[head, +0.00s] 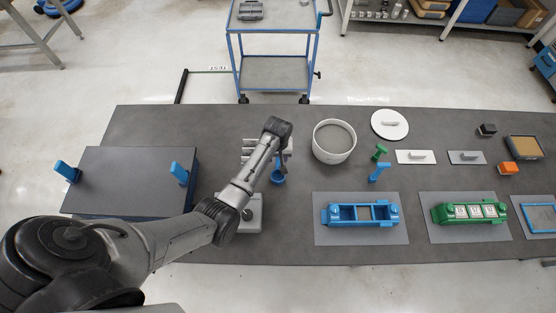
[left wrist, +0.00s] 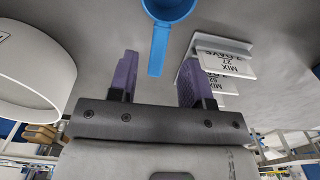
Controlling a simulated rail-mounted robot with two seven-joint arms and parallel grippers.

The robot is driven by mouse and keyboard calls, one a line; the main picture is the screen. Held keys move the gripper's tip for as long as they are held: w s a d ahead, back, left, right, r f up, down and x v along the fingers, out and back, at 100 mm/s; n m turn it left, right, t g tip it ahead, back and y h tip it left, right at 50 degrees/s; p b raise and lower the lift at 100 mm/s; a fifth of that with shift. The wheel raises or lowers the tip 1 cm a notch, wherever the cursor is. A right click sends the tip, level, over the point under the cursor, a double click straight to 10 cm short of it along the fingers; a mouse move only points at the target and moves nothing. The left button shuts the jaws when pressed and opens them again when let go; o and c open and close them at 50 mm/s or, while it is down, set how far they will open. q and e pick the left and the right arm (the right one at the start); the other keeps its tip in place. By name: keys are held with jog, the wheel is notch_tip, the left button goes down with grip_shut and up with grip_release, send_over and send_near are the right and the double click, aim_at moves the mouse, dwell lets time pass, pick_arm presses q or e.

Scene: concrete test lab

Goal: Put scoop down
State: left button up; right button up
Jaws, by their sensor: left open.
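The blue scoop (head: 278,178) lies on the dark table top, just below the end of my left arm in the head view. In the left wrist view its round cup (left wrist: 170,8) is at the top edge. Its handle (left wrist: 157,50) points down toward the gap between my fingers. My left gripper (left wrist: 157,80) is open, with purple fingers on either side of the handle's end; I see no finger closed on it. In the head view the wrist mostly hides the fingers. My right gripper is in neither view.
A white tub (head: 334,161) stands right of the scoop. White labelled pieces (left wrist: 222,65) sit close beside my right-hand finger in the wrist view. A blue holder (head: 360,224) and a green holder (head: 440,215) lie on grey mats. A dark box (head: 125,170) with blue handles is at left.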

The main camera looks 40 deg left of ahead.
aim_at(278, 163)
pick_arm(q)
notch_tip(278, 163, up, 7)
jog(key=s+d+f+m, duration=0.1)
jog(key=s, duration=0.4)
jog(key=s+d+m+t+y, duration=0.1)
jog(key=s+d+m, duration=0.1)
jog(key=s, duration=0.4)
jog(key=s+d+f+m+t, duration=0.1)
jog(key=s+m, duration=0.1)
jog(key=s, duration=0.3)
jog(key=shift+s+d+f, duration=0.25)
jog(key=shift+s+f, duration=0.05)
jog(key=shift+f, duration=0.05)
jog(key=s+d+r+m, duration=0.2)
jog(key=s+d+r, duration=0.1)
jog(key=s, duration=0.4)
jog(key=s+d+r+m+t+h, duration=0.1)
jog(key=s+d+r+m, duration=0.2)
jog(key=s, duration=0.4)
jog(key=shift+d+r+t, duration=0.15)
jog(key=shift+d+t, duration=0.15)
jog(key=shift+d, duration=0.35)
notch_tip(278, 163, up, 14)
jog(key=p, duration=1.4)
